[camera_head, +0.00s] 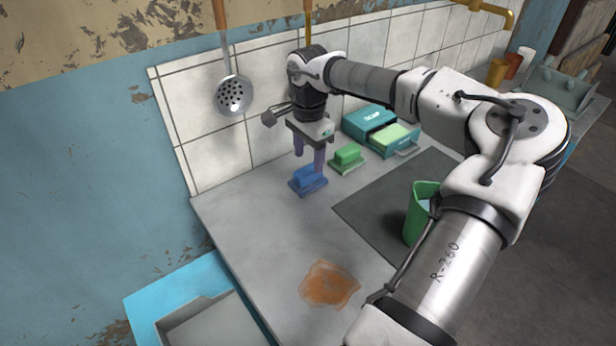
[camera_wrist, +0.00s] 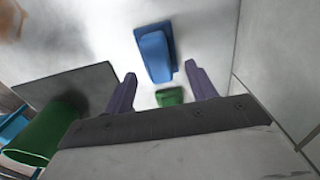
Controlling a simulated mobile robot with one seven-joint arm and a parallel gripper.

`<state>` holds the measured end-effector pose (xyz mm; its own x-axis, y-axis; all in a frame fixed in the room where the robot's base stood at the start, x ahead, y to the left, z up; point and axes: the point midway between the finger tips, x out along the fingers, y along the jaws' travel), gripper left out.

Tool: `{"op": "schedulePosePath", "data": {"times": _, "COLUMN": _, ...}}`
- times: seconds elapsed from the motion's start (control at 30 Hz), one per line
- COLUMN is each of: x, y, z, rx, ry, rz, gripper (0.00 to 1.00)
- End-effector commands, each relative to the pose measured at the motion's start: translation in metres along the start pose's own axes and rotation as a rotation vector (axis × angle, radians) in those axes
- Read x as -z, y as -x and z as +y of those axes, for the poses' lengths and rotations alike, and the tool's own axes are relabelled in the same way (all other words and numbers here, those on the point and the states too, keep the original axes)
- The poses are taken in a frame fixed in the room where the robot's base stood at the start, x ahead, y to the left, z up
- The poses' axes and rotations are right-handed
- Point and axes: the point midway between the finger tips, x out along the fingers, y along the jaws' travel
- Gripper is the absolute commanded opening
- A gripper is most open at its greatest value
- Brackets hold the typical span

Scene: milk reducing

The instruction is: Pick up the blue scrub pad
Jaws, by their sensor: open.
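The blue scrub pad (camera_head: 307,180) lies on the grey counter near the tiled wall, handle side up. My gripper (camera_head: 309,163) is over it, pointing down, with its two purple fingers apart and nothing held. In the wrist view the blue scrub pad (camera_wrist: 155,53) shows just beyond the gap between the fingertips (camera_wrist: 160,72), apart from both. A green scrub pad (camera_head: 346,157) lies on the counter to the right of the blue one; it also shows between the fingers in the wrist view (camera_wrist: 170,97).
A teal soap box (camera_head: 370,119) with an open drawer (camera_head: 397,140) stands behind the green pad. A green cup (camera_head: 414,213) stands on a dark mat (camera_head: 365,207). An orange-brown stain (camera_head: 329,285) marks the front counter. A skimmer (camera_head: 233,95) hangs on the wall. Counter left of the blue pad is clear.

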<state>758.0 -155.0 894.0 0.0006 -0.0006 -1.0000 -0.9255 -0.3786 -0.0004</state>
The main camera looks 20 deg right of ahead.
Motion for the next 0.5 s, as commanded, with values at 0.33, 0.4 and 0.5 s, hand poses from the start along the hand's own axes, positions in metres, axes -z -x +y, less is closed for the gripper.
{"op": "schedulePosePath", "data": {"times": 0.33, "x": -0.004, "y": -0.045, "z": 0.003, "rx": -0.001, "ry": 0.002, "rz": -0.001, "gripper": 0.56}}
{"op": "schedulePosePath", "data": {"times": 0.4, "x": -0.004, "y": -0.048, "z": 0.003, "rx": -0.001, "ry": 0.001, "rz": -0.001, "gripper": 0.56}}
{"op": "schedulePosePath", "data": {"times": 0.5, "x": -0.004, "y": -0.048, "z": 0.003, "rx": 0.0, "ry": 0.001, "rz": 0.0, "gripper": 0.56}}
